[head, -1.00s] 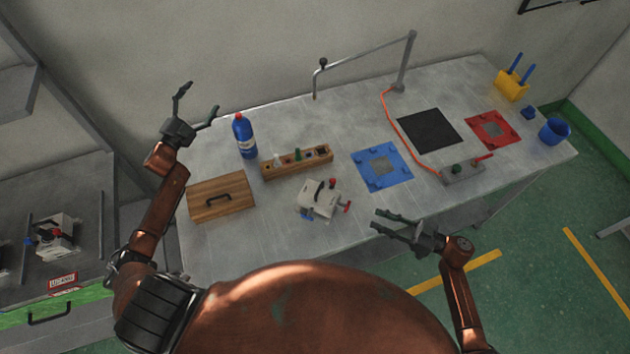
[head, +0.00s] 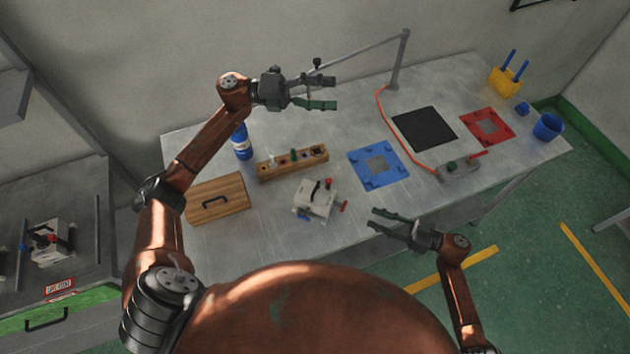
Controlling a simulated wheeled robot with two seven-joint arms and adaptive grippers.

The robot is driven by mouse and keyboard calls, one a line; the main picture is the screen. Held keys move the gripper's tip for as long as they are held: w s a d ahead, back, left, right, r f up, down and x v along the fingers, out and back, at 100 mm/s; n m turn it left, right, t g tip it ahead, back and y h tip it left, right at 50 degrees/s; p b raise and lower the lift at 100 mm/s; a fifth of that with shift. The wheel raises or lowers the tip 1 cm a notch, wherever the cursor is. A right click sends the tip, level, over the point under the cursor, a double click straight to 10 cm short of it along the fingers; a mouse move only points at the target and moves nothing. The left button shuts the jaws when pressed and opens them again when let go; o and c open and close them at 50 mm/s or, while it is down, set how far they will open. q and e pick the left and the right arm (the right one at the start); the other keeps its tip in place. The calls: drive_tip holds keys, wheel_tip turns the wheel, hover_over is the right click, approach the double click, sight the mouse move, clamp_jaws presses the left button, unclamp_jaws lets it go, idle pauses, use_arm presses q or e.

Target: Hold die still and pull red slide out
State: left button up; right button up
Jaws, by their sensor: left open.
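The die (head: 315,198) is a pale block with a dark handle on top, lying near the front edge of the table. A red knob (head: 328,183) stands on its top and a red slide (head: 343,206) sticks out of its right side. A blue part shows at its lower left. My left gripper (head: 332,92) is open and empty, above the back of the table, well up and apart from the die. My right gripper (head: 374,218) is open and empty at the table's front edge, to the right of the die and apart from it.
A wooden box (head: 218,198) and a wooden rack (head: 292,163) stand left of and behind the die. A blue bottle (head: 241,142) is partly behind my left arm. A blue fixture (head: 362,178) lies to the right. A second similar block (head: 48,243) sits on the left machine.

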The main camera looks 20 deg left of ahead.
use_arm(q)
drive_tip(key=s+d+f+m+g+y, duration=0.3)
drive_tip(key=s+d+f+m+g, duration=0.15)
drive_tip(key=d, duration=0.25)
drive_tip(key=m+y, duration=1.3)
drive_tip(key=y, duration=0.2)
approach(315, 188)
drive_tip(key=shift+t, duration=0.35)
drive_tip(key=f, duration=0.4)
drive_tip(key=s+f, duration=0.1)
drive_tip(key=f, duration=0.1)
drive_tip(key=shift+d+f, duration=0.1)
drive_tip(key=shift+d, duration=0.3)
drive_tip(key=shift+a+f, duration=0.2)
drive_tip(key=shift+f, duration=3.75)
drive_tip(key=shift+c, duration=0.5)
drive_tip(key=c, duration=1.9)
